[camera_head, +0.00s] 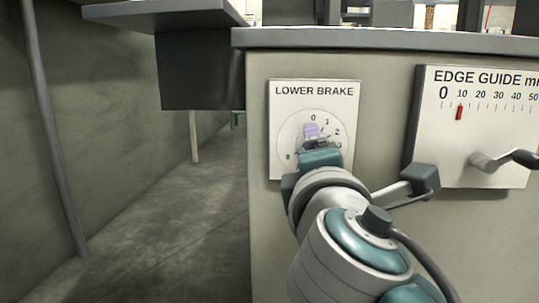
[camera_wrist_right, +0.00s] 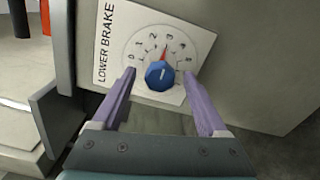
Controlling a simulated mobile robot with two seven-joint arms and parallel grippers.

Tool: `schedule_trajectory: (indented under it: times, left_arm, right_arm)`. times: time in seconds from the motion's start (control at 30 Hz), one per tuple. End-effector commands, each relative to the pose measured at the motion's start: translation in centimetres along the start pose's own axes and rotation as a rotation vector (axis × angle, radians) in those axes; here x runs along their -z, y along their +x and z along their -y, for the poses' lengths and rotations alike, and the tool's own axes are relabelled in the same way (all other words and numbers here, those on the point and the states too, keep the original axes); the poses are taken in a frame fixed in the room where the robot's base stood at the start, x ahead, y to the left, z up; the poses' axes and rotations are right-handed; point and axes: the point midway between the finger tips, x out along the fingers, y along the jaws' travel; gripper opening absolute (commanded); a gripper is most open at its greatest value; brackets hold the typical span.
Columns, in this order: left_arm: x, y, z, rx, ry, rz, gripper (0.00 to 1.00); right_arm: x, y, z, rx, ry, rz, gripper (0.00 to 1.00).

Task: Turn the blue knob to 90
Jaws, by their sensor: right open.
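The blue knob (camera_wrist_right: 160,75) sits in the middle of the round dial on the white LOWER BRAKE panel (camera_head: 285,95). A red pointer stands out from the knob toward the numerals at the top of the dial in the right wrist view; I cannot read its exact value. The numerals I can make out are single digits. My right gripper (camera_head: 312,132) is in front of the dial. Its purple fingers are open, one on each side of the knob, with gaps showing in the wrist view. In the head view the gripper hides the knob. My left gripper is not in view.
The panel is on a grey cabinet front (camera_head: 390,225). To the right is an EDGE GUIDE panel (camera_head: 500,125) with a red marker near 10 and a crank handle (camera_head: 495,160). A dark overhanging shelf (camera_head: 170,14) is at upper left, with open floor (camera_head: 175,225) below.

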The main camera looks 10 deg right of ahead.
Motion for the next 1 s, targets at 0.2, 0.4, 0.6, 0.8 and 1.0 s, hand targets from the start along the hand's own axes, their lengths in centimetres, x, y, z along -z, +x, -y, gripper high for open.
schedule_trajectory:
  times: [0.2, 0.4, 0.6, 0.8, 1.0]
  left_arm:
    - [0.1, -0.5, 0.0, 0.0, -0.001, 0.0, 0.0]
    - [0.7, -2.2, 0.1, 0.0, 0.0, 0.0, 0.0]
    - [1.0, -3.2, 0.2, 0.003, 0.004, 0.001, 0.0]
    - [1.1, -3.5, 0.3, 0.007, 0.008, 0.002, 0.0]
    - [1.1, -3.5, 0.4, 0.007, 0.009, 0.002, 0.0]
  right_arm:
    - [0.0, -0.7, -0.1, 0.001, -0.001, -0.001, 0.76]
    - [-0.1, -4.3, -0.3, 0.004, -0.002, -0.003, 0.76]
    - [0.0, -8.1, -0.2, 0.003, -0.002, -0.002, 0.76]
    - [0.0, -9.8, -0.1, 0.0, 0.0, -0.001, 0.76]
    - [0.0, -10.0, 0.0, -0.001, 0.0, 0.0, 0.76]
